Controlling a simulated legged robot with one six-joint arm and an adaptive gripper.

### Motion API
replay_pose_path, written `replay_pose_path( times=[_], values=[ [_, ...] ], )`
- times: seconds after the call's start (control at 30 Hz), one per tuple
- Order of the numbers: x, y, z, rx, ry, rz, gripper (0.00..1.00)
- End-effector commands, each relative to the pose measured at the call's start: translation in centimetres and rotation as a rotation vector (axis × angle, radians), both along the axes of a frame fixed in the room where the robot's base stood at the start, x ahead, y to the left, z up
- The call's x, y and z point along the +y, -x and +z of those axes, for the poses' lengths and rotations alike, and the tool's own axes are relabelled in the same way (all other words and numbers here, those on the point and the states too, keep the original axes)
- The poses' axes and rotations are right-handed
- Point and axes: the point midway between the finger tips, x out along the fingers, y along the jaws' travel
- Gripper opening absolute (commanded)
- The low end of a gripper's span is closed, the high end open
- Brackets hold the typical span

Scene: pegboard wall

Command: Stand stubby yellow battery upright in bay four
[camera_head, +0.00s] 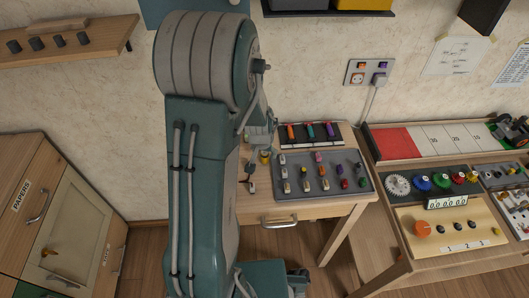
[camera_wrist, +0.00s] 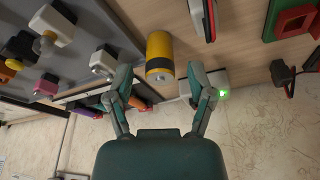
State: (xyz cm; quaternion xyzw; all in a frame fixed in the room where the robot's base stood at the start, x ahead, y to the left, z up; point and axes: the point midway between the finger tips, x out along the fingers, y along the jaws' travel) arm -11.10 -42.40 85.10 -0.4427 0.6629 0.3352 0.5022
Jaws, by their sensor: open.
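A stubby yellow battery with a black end (camera_wrist: 159,55) is in the wrist view, just beyond and between the fingertips of my gripper (camera_wrist: 164,82). The fingers are spread apart, with a gap to the battery, and hold nothing. In the head view, a small yellow thing that looks like the battery (camera_head: 265,156) is on the wooden table (camera_head: 325,209), just below my gripper (camera_head: 262,138), which is partly hidden by my arm. I cannot tell which place is bay four.
A grey board (camera_head: 330,188) with several small coloured plugs or switches stands close by. A rack with coloured items (camera_head: 311,134) is behind it. In the wrist view, a white box (camera_wrist: 208,82) with a green light is beside the right finger. The wall is close behind.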

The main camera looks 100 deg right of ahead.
Motion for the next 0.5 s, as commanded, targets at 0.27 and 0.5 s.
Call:
replay_pose_path(
  times=[0.27, 0.5],
  values=[
    [1.0, -0.4, 4.4, 0.002, 0.006, 0.0, 0.7],
    [2.2, -0.9, 8.6, 0.001, 0.005, 0.0, 0.7]
  ],
)
